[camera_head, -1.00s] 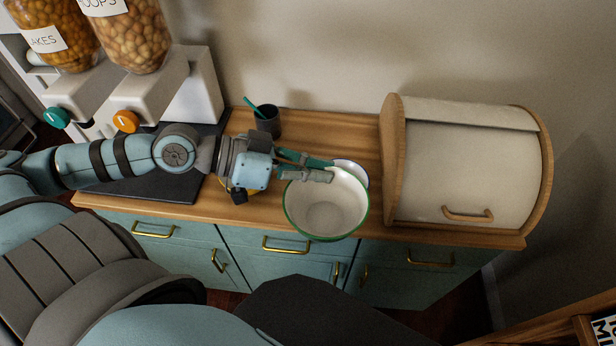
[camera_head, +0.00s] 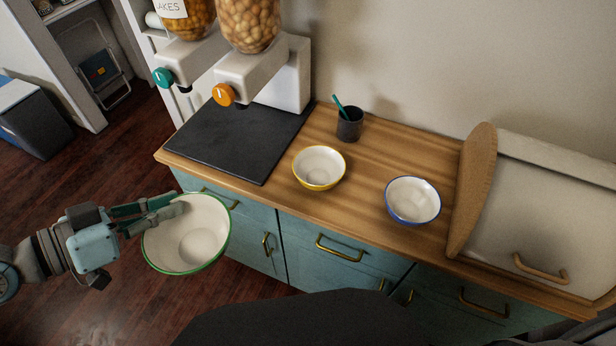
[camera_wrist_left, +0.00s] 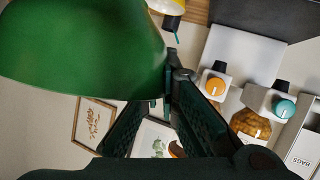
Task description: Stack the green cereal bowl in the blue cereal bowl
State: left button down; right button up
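The green cereal bowl (camera_head: 190,240) is white inside with a green rim. My left gripper (camera_head: 172,208) is shut on its rim and holds it in the air in front of the counter, over the floor. In the left wrist view the bowl's green outside (camera_wrist_left: 90,50) fills the upper left, against the fingers (camera_wrist_left: 172,95). The blue cereal bowl (camera_head: 413,201), white inside with a blue rim, stands upright on the counter at the right and looks empty. My right gripper is not in view.
A yellow-rimmed bowl (camera_head: 319,167) stands on the wooden counter (camera_head: 365,205) left of the blue bowl. A dark cup (camera_head: 349,125) with a teal stick is behind. A bread box (camera_head: 550,210) borders the right, and cereal dispensers (camera_head: 240,75) stand over a dark mat (camera_head: 235,140).

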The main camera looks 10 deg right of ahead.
aim_at(407, 209)
jog(key=k, duration=1.05)
jog(key=z, duration=1.65)
jog(key=i, duration=0.55)
jog(key=z, duration=0.05)
